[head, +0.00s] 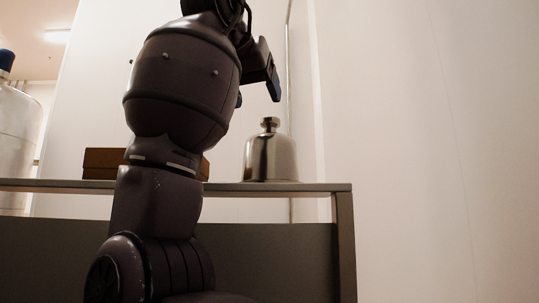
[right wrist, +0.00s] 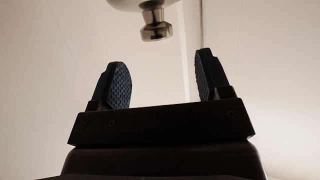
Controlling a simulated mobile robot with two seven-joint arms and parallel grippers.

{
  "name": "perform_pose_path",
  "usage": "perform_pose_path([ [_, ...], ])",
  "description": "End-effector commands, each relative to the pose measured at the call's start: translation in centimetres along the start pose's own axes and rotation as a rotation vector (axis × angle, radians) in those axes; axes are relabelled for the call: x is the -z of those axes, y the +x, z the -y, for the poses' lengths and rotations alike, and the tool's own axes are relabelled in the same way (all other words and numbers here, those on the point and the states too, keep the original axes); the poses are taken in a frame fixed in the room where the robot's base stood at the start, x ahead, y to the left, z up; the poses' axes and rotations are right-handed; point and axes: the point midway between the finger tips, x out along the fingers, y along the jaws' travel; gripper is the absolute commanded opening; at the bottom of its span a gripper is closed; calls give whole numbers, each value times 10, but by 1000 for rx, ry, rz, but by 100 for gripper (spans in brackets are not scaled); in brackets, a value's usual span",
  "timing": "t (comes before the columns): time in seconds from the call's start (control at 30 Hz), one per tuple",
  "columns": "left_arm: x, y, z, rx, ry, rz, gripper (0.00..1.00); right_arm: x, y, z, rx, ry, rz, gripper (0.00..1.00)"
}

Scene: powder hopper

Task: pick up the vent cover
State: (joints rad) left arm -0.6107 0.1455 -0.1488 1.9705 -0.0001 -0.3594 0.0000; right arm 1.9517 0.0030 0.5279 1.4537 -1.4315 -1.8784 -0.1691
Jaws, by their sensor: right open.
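The vent cover looks to be the shiny metal dome (head: 270,158) with a short neck and knob, standing upright on the grey shelf (head: 320,188) near its right end. My right gripper (head: 258,96) is above the dome and a little to its left in the head view, apart from it. In the right wrist view the knobbed top of the vent cover (right wrist: 155,25) shows at the upper edge, beyond the open fingers (right wrist: 162,78). Nothing is between the fingers. The rest of the dome is cut off there. My left gripper is not in view.
A brown box (head: 104,163) sits on the shelf, partly hidden behind my arm. A large pale cylinder with a dark blue cap (head: 18,130) stands at the far left. A white wall (head: 430,130) fills the right side. The shelf right of the dome is bare.

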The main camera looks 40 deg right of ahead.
Motion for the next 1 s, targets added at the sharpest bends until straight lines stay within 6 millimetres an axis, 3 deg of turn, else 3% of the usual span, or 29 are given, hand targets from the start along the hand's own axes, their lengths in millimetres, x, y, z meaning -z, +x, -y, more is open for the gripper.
perform_pose_path([
  [0.1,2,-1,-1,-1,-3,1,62,1,15,0,0,1,-1,71],
  [0.37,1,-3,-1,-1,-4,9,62,0,32,-1,0,1,0,71],
  [0.63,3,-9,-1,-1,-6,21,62,0,67,-3,-1,0,-1,71],
  [0.9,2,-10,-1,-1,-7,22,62,-1,73,-4,1,0,-3,71],
  [1.0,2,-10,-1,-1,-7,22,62,-1,73,-4,1,0,-3,59],
])
